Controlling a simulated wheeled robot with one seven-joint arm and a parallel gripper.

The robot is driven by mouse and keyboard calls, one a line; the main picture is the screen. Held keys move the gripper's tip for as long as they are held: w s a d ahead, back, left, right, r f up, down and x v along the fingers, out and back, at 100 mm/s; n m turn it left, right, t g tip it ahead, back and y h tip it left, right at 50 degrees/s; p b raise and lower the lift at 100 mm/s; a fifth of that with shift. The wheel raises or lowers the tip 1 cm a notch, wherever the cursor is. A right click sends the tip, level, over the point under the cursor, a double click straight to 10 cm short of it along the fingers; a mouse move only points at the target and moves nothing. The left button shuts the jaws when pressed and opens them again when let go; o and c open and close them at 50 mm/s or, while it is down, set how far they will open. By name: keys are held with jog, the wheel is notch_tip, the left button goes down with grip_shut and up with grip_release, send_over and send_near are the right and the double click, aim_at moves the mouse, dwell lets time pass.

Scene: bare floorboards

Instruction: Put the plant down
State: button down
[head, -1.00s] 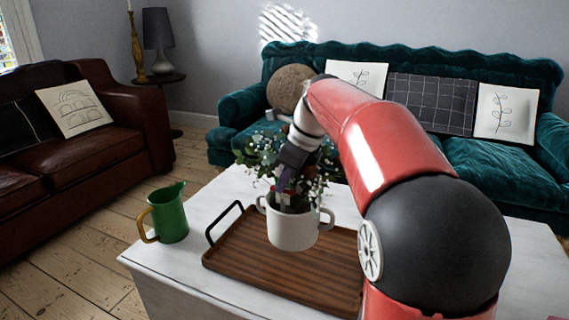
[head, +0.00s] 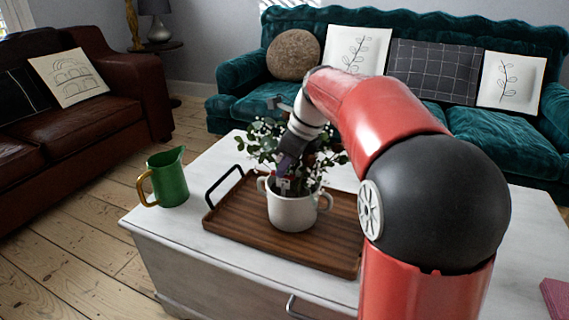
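The plant (head: 293,207) is a leafy green bush with small white flowers in a white two-handled pot. It stands upright, its base appearing to rest on the brown wooden tray (head: 232,222), right of the tray's black left handle. My gripper (head: 284,184) reaches down through the leaves to the near rim of the pot. Its fingertips appear shut on the rim, partly hidden by foliage.
The tray lies on a white chest-like table (head: 185,241). A green jug (head: 169,179) with a yellow handle stands left of the tray. A teal sofa (head: 240,107) is behind, a brown leather sofa (head: 95,115) at left. My arm hides the tray's right part.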

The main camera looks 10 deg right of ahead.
jog(key=c, duration=2)
grip_release()
jog(key=o, duration=0.4)
jog(key=p+v, duration=0.2)
jog(key=v, duration=1)
jog(key=shift+p, duration=0.4)
